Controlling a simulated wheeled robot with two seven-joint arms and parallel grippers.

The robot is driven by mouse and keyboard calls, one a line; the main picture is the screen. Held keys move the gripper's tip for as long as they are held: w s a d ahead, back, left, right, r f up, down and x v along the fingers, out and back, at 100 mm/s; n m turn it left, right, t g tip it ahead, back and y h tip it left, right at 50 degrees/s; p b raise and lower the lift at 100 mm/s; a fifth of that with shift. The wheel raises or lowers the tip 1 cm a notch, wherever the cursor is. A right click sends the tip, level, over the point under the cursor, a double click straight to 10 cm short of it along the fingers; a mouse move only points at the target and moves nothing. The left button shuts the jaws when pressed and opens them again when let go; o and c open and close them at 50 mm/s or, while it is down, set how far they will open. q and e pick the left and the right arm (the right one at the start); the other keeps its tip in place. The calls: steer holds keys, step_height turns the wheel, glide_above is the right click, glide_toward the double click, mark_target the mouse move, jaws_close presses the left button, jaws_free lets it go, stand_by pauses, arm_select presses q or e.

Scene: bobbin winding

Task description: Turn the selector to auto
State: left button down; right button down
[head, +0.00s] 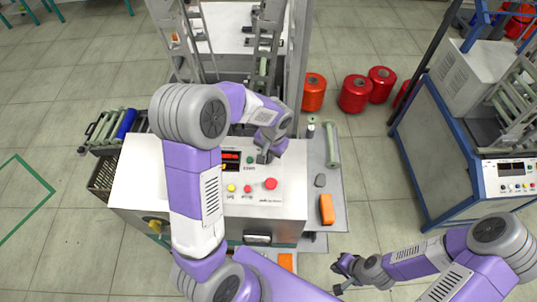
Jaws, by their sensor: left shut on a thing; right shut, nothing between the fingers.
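The control panel (290,170) of the machine in front of me has a red lit display (230,157), a green button (250,160), a yellow button (231,188), a small red button (248,189) and a large red mushroom button (270,184). My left gripper (264,157) is at the panel's upper right, just right of the green button, shut on what appears to be the selector. The fingers hide the selector, so its setting cannot be read. My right gripper (342,278) is shut and empty, low over the floor right of the machine.
An orange block (327,209) and a green tube (332,146) lie on the grey side shelf (335,185). Red yarn cones (355,93) stand on the floor behind. A second machine (440,140) stands at the right. The floor between is clear.

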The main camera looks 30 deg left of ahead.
stand_by(0.6)
arm_select(q)
steer(key=c, duration=1.2)
jaws_free()
steer(key=shift+o, duration=0.2)
step_height(320, 180, up, 8)
steer(key=shift+d+f, duration=0.2)
steer(key=shift+d, duration=0.25)
steer(key=shift+s, duration=0.1)
